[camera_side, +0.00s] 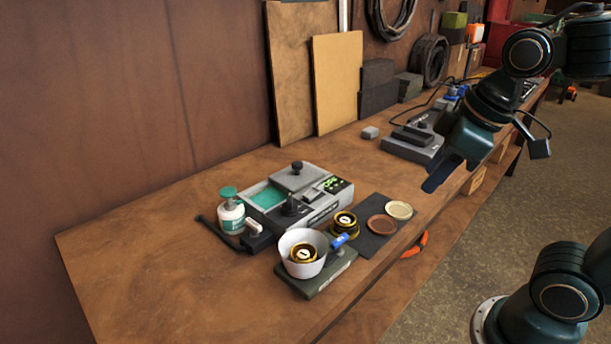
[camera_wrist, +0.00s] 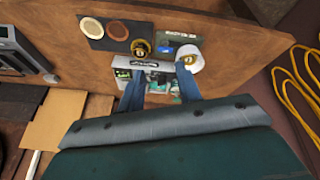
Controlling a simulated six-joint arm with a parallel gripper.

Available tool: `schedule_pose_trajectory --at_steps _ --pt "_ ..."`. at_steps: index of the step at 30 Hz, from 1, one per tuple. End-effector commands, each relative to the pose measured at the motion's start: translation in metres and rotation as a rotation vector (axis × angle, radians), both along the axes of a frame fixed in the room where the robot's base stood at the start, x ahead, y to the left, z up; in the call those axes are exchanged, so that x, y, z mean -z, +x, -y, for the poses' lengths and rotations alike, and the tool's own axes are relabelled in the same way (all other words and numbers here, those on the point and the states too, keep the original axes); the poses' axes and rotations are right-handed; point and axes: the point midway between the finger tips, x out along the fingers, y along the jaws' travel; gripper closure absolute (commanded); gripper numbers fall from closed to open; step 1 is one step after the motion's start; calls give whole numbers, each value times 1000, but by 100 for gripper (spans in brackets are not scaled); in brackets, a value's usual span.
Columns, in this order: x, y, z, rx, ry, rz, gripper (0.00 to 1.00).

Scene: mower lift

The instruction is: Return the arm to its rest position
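My gripper (camera_side: 438,182) hangs in the air above the right front part of the workbench, to the right of the work items in the side view. In the wrist view its two blue fingers stand apart with nothing gripped between them (camera_wrist: 159,80). A white cup (camera_side: 290,254) with a gold-and-black round piece (camera_side: 303,253) in it stands on a dark green base (camera_side: 318,279). A second gold-and-black piece (camera_side: 345,222) sits beside a dark mat (camera_side: 377,244) bearing a brown disc (camera_side: 382,225) and a cream disc (camera_side: 399,210).
A grey device (camera_side: 321,207) with a green tray and a green-capped bottle (camera_side: 231,214) stand behind the cup. Another grey machine (camera_side: 418,146) sits farther along the bench. Boards (camera_side: 337,84) lean on the wall. The bench's front left (camera_side: 170,270) is bare.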

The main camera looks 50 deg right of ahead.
Motion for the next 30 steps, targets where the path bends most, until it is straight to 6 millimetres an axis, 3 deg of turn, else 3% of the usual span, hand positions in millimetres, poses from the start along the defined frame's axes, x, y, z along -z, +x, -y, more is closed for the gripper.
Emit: schedule_pose_trajectory --at_steps 3,10,30 --pt "1 -18 2 130 53 47 65" --pt "6 -37 4 293 128 99 65" --pt "7 -40 4 323 144 106 65"
